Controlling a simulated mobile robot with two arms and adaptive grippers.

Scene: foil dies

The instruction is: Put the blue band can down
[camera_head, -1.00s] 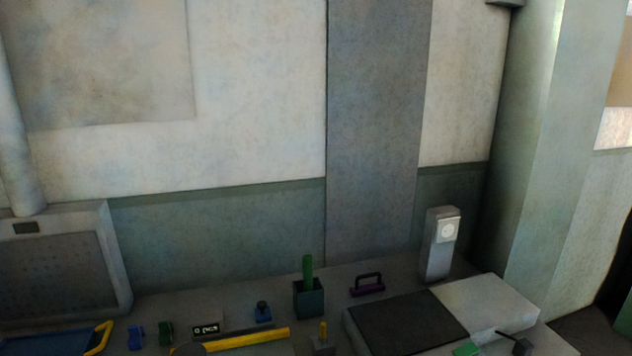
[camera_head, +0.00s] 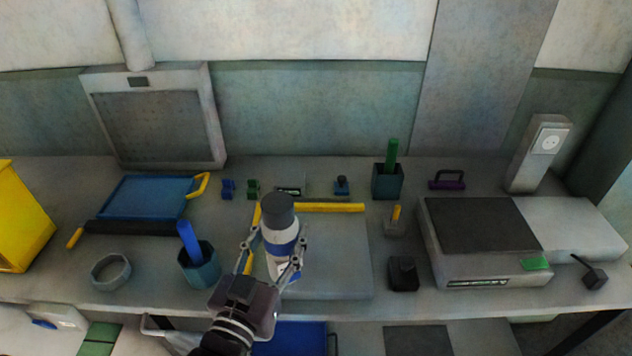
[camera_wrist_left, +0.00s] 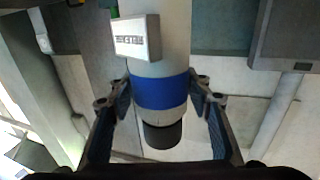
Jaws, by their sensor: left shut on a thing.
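The blue band can (camera_head: 280,246) is a pale cylinder with a dark cap and a blue band. My left gripper (camera_head: 276,254) is shut on it, with one finger on each side. The can looks upright, cap up, in front of the grey board (camera_head: 340,262) on the bench. I cannot tell whether its base touches anything; the gripper hides part of its lower end. In the left wrist view the can (camera_wrist_left: 160,92) sits between both fingers of the left gripper (camera_wrist_left: 162,98), with a small pale label block on its side. My right gripper is not in view.
Yellow strips (camera_head: 325,207) edge the board. A teal cup (camera_head: 200,266) and grey ring (camera_head: 110,272) stand left, near a blue tray (camera_head: 148,197). A small black block (camera_head: 403,273) and a large grey unit (camera_head: 490,265) stand right. The board's right part is bare.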

